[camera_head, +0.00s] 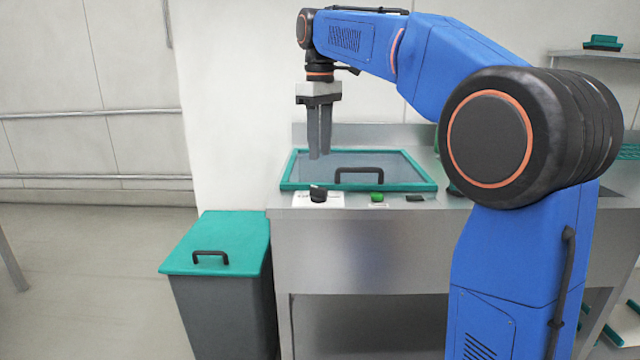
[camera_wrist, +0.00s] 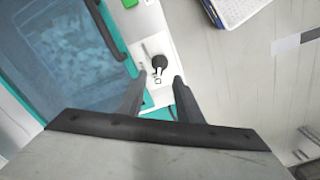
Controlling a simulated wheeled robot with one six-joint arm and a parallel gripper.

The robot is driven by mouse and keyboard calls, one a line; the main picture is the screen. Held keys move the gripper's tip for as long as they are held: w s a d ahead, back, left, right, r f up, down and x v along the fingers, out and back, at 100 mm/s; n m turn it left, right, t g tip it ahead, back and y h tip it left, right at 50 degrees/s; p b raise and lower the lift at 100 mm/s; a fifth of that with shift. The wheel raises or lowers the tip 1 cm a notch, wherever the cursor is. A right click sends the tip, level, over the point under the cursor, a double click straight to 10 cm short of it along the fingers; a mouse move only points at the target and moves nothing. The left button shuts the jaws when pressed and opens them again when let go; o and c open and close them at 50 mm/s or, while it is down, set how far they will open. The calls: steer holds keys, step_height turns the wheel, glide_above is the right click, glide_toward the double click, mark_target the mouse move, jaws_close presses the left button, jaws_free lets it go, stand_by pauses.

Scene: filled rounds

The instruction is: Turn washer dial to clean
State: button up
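The washer dial is a black knob (camera_head: 318,194) on a white plate at the front left of the steel washer's top. In the wrist view the dial (camera_wrist: 159,63) lies just past my fingertips, between their lines, with small printed marks around it. I cannot tell for sure which mark it points to. My gripper (camera_head: 319,156) hangs pointing down, above and behind the dial in the head view, not touching it. In the wrist view my gripper (camera_wrist: 157,83) has its two fingers apart with nothing between them.
A teal-framed see-through lid (camera_head: 430,187) with a black handle (camera_head: 359,170) lies shut behind the dial. A green button (camera_head: 377,198) and a black switch (camera_head: 415,198) sit right of it. A teal-lidded bin (camera_head: 225,240) stands at the left; open floor lies beyond.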

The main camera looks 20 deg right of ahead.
mark_target(320, 188)
step_height(320, 188, down, 10)
steer(key=shift+f, duration=0.1)
stand_by(0.4)
jaws_close()
